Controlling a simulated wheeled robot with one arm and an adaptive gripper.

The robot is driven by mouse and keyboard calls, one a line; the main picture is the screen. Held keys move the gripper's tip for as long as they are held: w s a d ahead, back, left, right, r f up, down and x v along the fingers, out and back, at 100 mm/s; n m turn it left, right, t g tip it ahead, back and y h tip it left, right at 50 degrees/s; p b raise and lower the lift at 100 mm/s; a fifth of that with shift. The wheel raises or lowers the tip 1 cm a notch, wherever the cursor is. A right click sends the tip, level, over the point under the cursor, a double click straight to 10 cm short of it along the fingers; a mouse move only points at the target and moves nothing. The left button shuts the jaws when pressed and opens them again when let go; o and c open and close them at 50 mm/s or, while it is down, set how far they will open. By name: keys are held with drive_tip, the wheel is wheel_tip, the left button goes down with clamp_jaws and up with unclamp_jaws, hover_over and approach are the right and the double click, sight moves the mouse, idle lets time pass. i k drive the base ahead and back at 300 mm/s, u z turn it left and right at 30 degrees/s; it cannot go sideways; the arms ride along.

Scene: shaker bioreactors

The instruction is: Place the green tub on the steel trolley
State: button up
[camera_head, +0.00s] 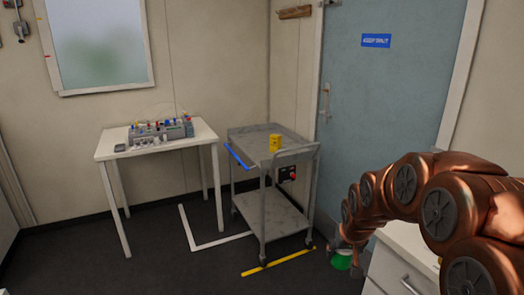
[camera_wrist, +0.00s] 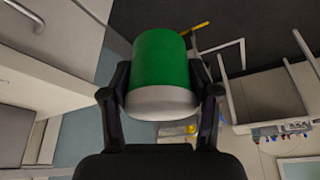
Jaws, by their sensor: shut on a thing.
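The green tub (camera_wrist: 160,65) with a pale grey end sits between the two fingers of my gripper (camera_wrist: 160,95) in the wrist view; the fingers are shut on its sides. In the head view a small part of the green tub (camera_head: 342,262) shows below my gripper (camera_head: 346,246), low at the right, beside the white drawer cabinet and to the right of the trolley. The steel trolley (camera_head: 250,141) stands near the middle, with an upper and a lower shelf. A yellow object (camera_head: 276,142) stands on its upper shelf. The tub is apart from the trolley.
A white table (camera_head: 112,147) with lab equipment (camera_head: 160,131) stands left of the trolley. A white drawer cabinet (camera_head: 405,268) is at the lower right, close to my arm. A blue-grey door (camera_head: 385,95) is behind. White and yellow floor lines (camera_head: 278,262) lie around the trolley.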

sight(264, 143)
drive_tip(key=u, duration=0.5)
drive_tip(key=i, duration=1.5)
drive_tip(key=u, duration=0.4)
drive_tip(key=i, duration=2.55)
drive_tip(key=z, duration=0.1)
